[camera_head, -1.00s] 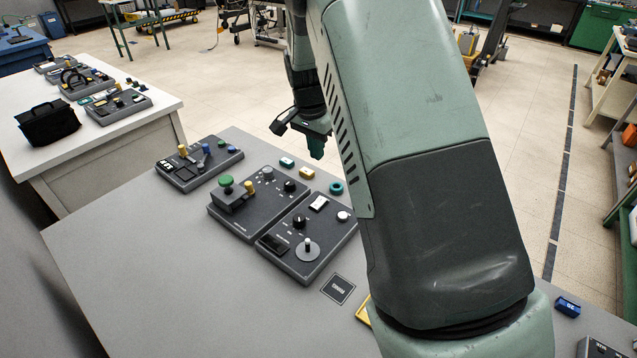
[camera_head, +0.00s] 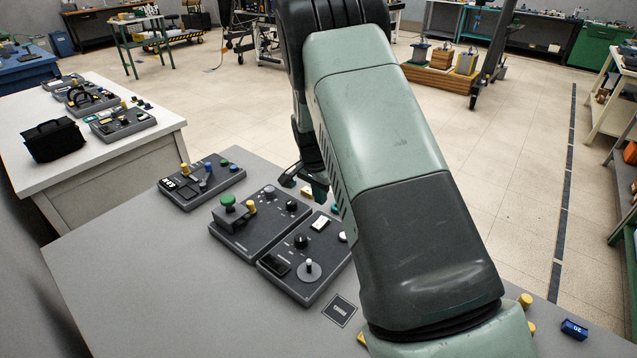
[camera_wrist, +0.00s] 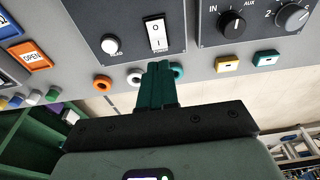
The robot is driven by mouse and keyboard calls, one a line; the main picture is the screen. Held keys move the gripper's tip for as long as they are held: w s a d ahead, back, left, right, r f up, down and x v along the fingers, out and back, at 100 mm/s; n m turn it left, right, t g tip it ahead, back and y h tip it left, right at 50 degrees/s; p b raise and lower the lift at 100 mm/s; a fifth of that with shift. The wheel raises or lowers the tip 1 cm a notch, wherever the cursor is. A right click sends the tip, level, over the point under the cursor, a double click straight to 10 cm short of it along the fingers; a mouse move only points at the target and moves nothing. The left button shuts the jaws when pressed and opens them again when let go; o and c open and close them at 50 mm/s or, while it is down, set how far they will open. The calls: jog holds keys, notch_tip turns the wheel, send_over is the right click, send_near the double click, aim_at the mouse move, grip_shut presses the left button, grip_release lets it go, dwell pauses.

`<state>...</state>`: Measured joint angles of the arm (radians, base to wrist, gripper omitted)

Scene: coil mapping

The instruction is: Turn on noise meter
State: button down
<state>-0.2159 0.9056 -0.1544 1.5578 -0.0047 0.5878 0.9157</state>
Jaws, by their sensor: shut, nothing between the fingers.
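My gripper (camera_wrist: 160,70) is shut and empty. In the wrist view its teal fingertips are just below the white rocker switch (camera_wrist: 156,35), marked O and I, near the edge of a dark panel (camera_wrist: 125,15). I cannot tell if they touch anything. A white button (camera_wrist: 110,45) sits left of the switch. In the head view the same switch (camera_head: 320,222) is on the panel (camera_head: 285,285) with a black knob and a small screen, and my gripper (camera_head: 320,195) is just beyond it. I cannot read which panel is the noise meter.
A neighbouring panel (camera_head: 230,238) carries a green button and knobs. Another panel (camera_head: 185,196) stands farther left. Rings (camera_wrist: 134,78) and small coloured blocks (camera_wrist: 227,63) lie close to my fingers. The grey table's left front (camera_head: 140,290) is clear.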

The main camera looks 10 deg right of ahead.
aim_at(323, 218)
jog(key=f, duration=0.6)
jog(key=shift+w+d+f, duration=0.3)
jog(key=shift+w+d, duration=0.1)
jog(key=shift+w+d+f, duration=0.1)
jog(key=shift+f, duration=0.15)
jog(key=shift+s+a+r, duration=0.25)
jog(key=shift+s+a, duration=0.35)
